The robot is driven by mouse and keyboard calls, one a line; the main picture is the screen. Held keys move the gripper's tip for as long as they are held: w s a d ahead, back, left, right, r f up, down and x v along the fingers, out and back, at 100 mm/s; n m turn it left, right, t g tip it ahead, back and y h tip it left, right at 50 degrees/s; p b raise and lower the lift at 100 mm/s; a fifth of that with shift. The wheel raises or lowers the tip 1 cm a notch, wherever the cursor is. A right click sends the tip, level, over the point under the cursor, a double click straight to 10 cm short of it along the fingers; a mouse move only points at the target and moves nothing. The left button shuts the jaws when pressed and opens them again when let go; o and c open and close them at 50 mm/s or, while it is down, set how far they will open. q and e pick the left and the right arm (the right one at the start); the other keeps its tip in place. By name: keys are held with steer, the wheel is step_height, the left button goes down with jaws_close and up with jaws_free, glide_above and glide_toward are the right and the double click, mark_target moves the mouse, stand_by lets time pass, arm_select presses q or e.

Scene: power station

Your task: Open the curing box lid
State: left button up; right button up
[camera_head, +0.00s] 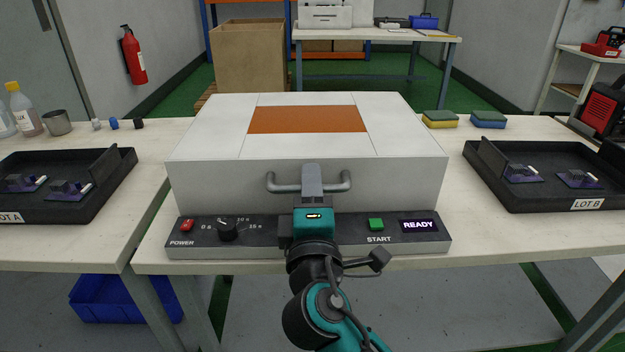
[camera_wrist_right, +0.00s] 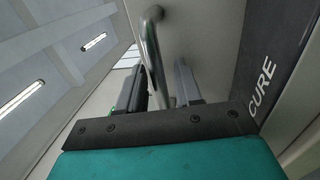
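The curing box (camera_head: 310,185) is a white box with an orange panel on its lid (camera_head: 200,128), and the lid is down. A grey bar handle (camera_head: 285,186) is on its front face. My right gripper (camera_head: 312,180) is at the middle of the handle. In the right wrist view the handle bar (camera_wrist_right: 153,50) runs between the two close-set fingers of the right gripper (camera_wrist_right: 164,85), which look shut on it. The fingers' contact with the bar is partly hidden. My left gripper is not in view.
The control panel (camera_head: 265,233) below the handle has a dial, a START button and a READY display. Black trays stand left (camera_head: 100,195) and right (camera_head: 520,200). Sponges (camera_head: 440,119) lie behind the right tray. The space above the lid is clear.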

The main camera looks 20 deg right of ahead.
steer(key=shift+c, duration=0.2)
jaws_close()
stand_by(0.5)
